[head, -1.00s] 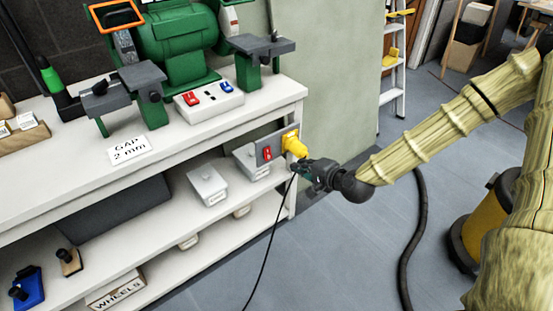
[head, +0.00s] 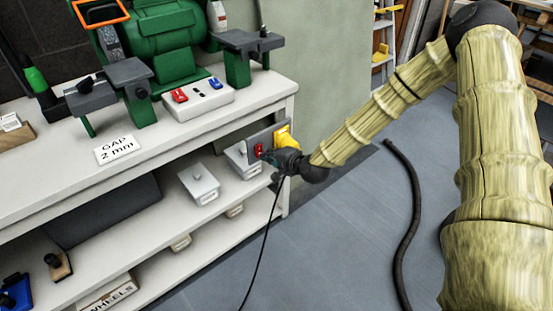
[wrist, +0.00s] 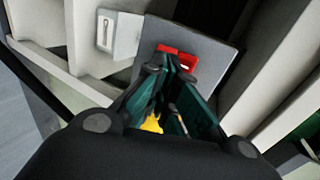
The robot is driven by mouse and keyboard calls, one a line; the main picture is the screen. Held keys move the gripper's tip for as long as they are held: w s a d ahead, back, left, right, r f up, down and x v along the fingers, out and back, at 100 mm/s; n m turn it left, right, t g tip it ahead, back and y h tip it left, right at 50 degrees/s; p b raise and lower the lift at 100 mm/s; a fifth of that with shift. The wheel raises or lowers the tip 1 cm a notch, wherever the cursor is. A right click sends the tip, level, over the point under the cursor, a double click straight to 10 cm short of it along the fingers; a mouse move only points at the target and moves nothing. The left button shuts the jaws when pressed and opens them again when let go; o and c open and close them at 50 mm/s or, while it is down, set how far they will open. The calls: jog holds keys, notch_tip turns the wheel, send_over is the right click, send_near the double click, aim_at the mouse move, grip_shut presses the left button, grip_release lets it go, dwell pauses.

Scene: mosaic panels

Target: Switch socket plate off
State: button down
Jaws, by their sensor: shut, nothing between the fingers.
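The socket plate (head: 252,139) is a grey panel on the front edge of the bench, at its right end. It carries a red switch (head: 259,149) and a yellow plug (head: 283,138). My gripper (head: 266,156) is shut and empty, with its fingertips at the red switch. In the wrist view the gripper (wrist: 176,62) points at the grey plate (wrist: 205,62), its tips just over the lower edge of the red switch (wrist: 178,50). I cannot tell whether they touch. The fingers hide part of the switch and most of the yellow plug (wrist: 152,125).
A green bench grinder (head: 165,42) stands on the white bench (head: 45,185), with a switch box (head: 198,100) in front. Lidded boxes (head: 199,184) sit on the shelf below. A black cable hangs near my gripper. A dark hose (head: 407,220) lies on the open floor.

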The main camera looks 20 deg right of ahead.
jog(key=shift+w+a+f, duration=0.2)
jog(key=shift+w+f, duration=0.05)
jog(key=shift+w, duration=0.3)
jog(key=shift+w+a+f+t+b, duration=0.1)
jog(key=shift+w+f+t+b, duration=0.3)
jog(key=shift+b, duration=0.6)
jog(key=shift+s+r, duration=0.15)
jog(key=shift+r, duration=0.2)
jog(key=shift+r+p, duration=0.5)
jog(key=shift+r, duration=0.2)
